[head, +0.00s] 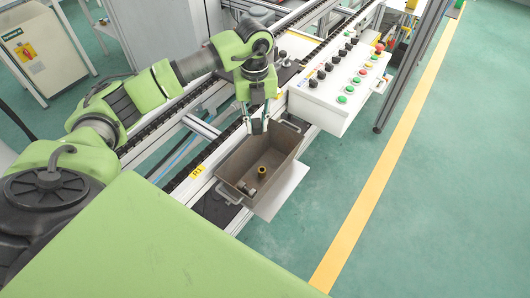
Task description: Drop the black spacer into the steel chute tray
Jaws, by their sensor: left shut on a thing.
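The grey-brown open box with end handles, which I take as the steel chute tray (279,182), stands on the edge of the line at the middle of the head view. My left gripper (257,127) points down over the far end of the box, its fingertips near the far rim. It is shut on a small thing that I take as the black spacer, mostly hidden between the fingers. My right gripper is not in view.
A yellow and dark ring (261,170) and a small grey part (250,191) lie in the box. A white control panel (340,92) with buttons and knobs stands close to the right of the gripper. Conveyor rails run behind. Green floor is clear at right.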

